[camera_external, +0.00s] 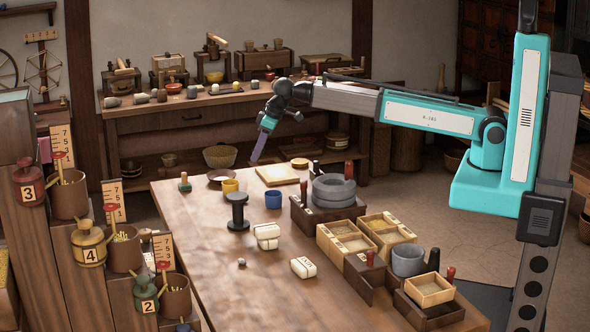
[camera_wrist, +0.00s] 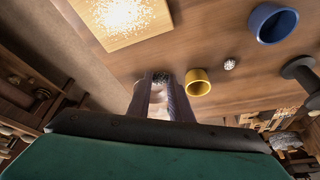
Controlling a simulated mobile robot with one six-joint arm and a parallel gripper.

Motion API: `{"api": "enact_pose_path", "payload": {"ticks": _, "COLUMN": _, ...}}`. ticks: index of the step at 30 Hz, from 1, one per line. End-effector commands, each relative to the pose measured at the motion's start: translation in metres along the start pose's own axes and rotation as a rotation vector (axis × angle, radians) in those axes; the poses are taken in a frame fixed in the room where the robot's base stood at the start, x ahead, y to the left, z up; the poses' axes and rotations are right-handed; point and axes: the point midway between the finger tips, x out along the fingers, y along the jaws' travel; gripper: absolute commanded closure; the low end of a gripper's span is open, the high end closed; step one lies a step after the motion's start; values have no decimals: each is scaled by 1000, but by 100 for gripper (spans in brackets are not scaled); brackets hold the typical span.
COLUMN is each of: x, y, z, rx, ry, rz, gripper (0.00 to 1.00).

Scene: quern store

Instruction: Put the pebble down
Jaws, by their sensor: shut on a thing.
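My gripper (camera_external: 257,156) is above the far end of the long wooden table, pointing down. In the outside view this held pebble is too small to make out. A second, paler speckled pebble (camera_wrist: 231,64) lies on the table in the wrist view. A small grey pebble (camera_external: 241,262) lies on the table in the outside view, left of the white tied packets.
Near my gripper are a yellow cup (camera_external: 230,186), a blue cup (camera_external: 273,199), a brown plate (camera_external: 222,176) and a board with pale meal (camera_external: 277,174). A black spool (camera_external: 237,211) stands nearer. Boxes and a quern (camera_external: 333,187) fill the right side. The table's left front is clear.

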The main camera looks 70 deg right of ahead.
Motion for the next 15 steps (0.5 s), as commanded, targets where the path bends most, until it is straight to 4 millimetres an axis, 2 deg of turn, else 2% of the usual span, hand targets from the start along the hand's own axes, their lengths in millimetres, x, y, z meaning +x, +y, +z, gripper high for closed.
{"api": "enact_pose_path", "payload": {"ticks": 8, "x": 1, "y": 0, "z": -3, "rx": 0, "ry": 0, "rz": 0, "gripper": 100}}
{"api": "enact_pose_path", "payload": {"ticks": 15, "x": 9, "y": 1, "z": -21, "rx": 0, "ry": 0, "rz": 0, "gripper": 100}}
